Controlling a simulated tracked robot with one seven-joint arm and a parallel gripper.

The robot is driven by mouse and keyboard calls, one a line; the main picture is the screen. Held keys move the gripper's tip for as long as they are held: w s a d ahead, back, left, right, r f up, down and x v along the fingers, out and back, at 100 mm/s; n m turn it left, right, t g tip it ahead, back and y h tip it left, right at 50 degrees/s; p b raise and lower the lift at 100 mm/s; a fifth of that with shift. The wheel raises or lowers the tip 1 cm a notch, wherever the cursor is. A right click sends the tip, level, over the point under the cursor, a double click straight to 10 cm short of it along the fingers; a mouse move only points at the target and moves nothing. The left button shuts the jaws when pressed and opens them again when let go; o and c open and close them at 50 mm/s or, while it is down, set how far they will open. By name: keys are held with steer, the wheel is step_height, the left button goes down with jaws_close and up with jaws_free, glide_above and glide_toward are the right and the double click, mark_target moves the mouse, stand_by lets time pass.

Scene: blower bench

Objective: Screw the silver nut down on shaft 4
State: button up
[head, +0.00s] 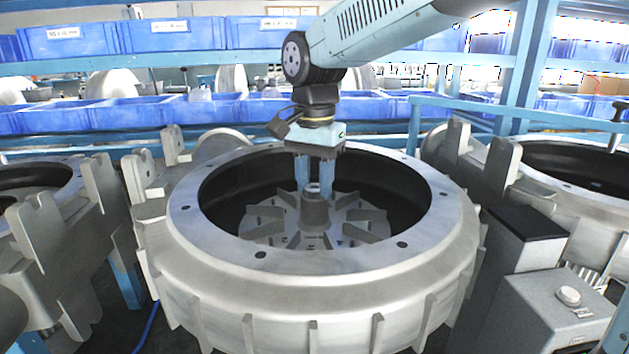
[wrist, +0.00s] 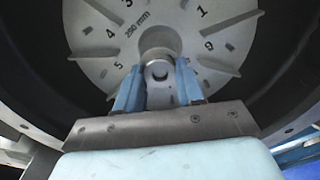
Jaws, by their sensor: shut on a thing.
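My gripper (head: 314,186) reaches straight down into the middle of the round blower housing. Its two blue fingers are shut on the silver nut (head: 313,188), at the top of the grey hub (head: 314,210). In the wrist view the nut (wrist: 158,71) sits between the fingertips (wrist: 159,76), with a round opening or shaft end in its middle. I cannot tell how far it is threaded on the shaft, which is mostly hidden. The finned impeller disc (wrist: 205,35) lies around the hub and bears printed numbers. No label marks which shaft this is.
The grey housing rim (head: 320,262) with bolt holes surrounds my gripper, and its dark inner wall (head: 400,200) stands clear of the fingers. Similar housings stand at left (head: 60,180) and right (head: 570,205). A grey control box (head: 545,310) is front right. Blue bins (head: 130,115) line the back.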

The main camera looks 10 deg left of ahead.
steer(key=m, duration=0.4)
steer(key=shift+m, duration=0.4)
steer(key=m, duration=0.8)
steer(key=shift+m, duration=0.4)
jaws_close()
steer(key=m, duration=0.4)
steer(key=o, duration=0.8)
jaws_free()
